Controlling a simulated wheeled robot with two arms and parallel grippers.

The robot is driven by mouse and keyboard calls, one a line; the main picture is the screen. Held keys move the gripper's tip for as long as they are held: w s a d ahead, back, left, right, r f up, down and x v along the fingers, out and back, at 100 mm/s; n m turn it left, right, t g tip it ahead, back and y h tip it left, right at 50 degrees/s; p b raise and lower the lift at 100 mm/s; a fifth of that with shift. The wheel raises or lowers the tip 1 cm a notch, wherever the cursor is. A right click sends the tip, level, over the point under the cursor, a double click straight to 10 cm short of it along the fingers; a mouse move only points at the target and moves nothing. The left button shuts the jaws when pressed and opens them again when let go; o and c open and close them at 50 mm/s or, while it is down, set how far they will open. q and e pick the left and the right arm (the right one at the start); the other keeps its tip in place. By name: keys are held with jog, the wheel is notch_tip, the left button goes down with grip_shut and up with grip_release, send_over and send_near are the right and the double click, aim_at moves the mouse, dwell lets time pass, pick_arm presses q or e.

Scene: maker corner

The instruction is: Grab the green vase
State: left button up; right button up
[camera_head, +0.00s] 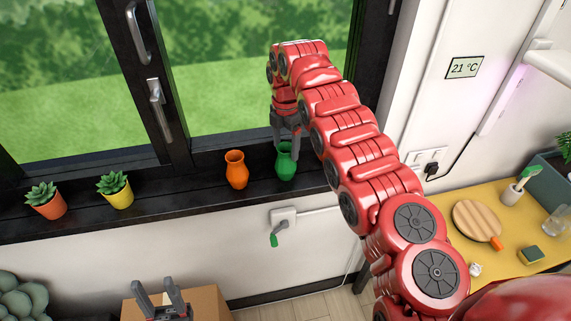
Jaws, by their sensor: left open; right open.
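The green vase (286,166) stands upright on the dark window sill, right of an orange vase (236,170). My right arm reaches from the lower right up to the sill. My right gripper (287,150) is open and points down at the top of the green vase, with its fingers around or close to the neck; I cannot tell whether they touch it. The fingers partly cover the vase's rim. My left gripper (163,300) is open and empty at the bottom left, well below the sill, in front of a cardboard box.
Two potted succulents, one in an orange pot (47,203) and one in a yellow pot (117,193), stand on the sill (185,190) at the left. The cardboard box (208,304) sits below. A yellow table (450,255) with a round wooden board (477,220) is at the right.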

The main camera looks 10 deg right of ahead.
aim_at(285, 158)
notch_tip(285, 158, down, 4)
jog(key=p, duration=0.3)
jog(key=shift+f+p, duration=0.15)
jog(key=shift+p, duration=0.15)
jog(key=shift+f, duration=0.25)
jog(key=c, duration=1)
